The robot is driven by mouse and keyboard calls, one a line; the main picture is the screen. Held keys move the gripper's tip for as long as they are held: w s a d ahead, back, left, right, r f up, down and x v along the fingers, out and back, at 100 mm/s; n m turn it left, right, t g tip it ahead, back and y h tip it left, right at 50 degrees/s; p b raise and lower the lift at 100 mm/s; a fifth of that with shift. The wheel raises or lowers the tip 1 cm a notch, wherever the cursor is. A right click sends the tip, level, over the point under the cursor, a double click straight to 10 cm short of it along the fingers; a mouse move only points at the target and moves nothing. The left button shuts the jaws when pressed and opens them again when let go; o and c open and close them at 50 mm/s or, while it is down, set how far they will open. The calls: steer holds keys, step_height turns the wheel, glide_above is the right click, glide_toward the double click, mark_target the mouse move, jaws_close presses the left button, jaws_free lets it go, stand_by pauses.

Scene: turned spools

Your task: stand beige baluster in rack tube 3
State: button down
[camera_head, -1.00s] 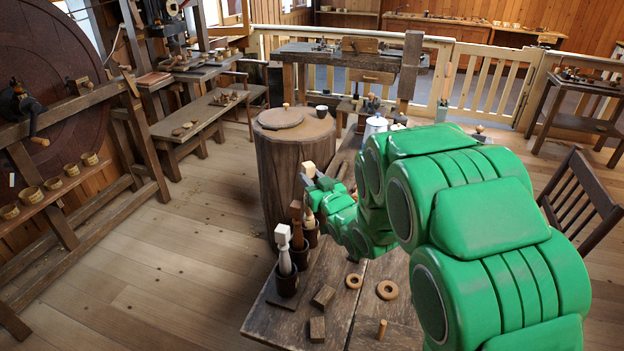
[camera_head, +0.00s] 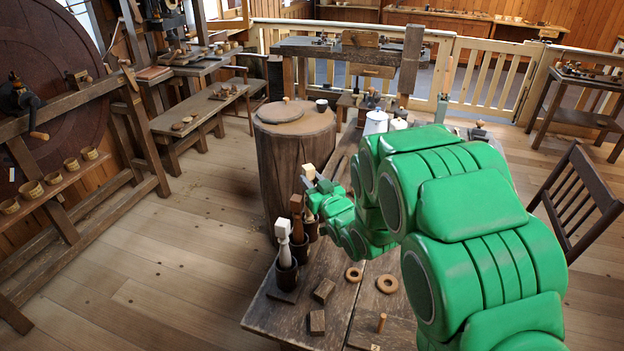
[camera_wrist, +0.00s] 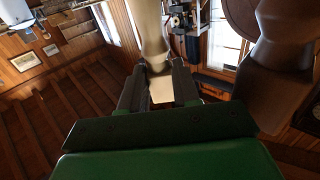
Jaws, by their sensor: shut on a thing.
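The beige baluster (camera_head: 308,171) is upright in my gripper (camera_head: 316,190), at the far end of a row of dark tubes. Its lower part shows just below the fingers, at or inside the mouth of the far tube (camera_head: 312,233); how deep it sits I cannot tell. In the wrist view the beige baluster (camera_wrist: 150,35) is between the two shut fingers (camera_wrist: 160,82). A white baluster (camera_head: 284,240) stands in the near tube (camera_head: 286,276). A brown baluster (camera_head: 297,215) stands in the middle tube, close to my gripper.
The rack stands at the left edge of the wooden bench (camera_head: 345,310). Two small wood blocks (camera_head: 323,291), wooden rings (camera_head: 387,284) and a peg (camera_head: 381,323) lie to its right. A round barrel-like stand (camera_head: 285,170) rises just behind the rack.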

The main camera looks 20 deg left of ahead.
steer(key=shift+f, duration=0.1)
steer(key=c, duration=0.7)
jaws_free()
steer(key=shift+c, duration=0.2)
steer(key=shift+d, duration=0.1)
steer(key=v, duration=0.5)
steer(key=shift+v, duration=1.1)
steer(key=shift+s, duration=0.1)
steer(key=shift+d, duration=0.15)
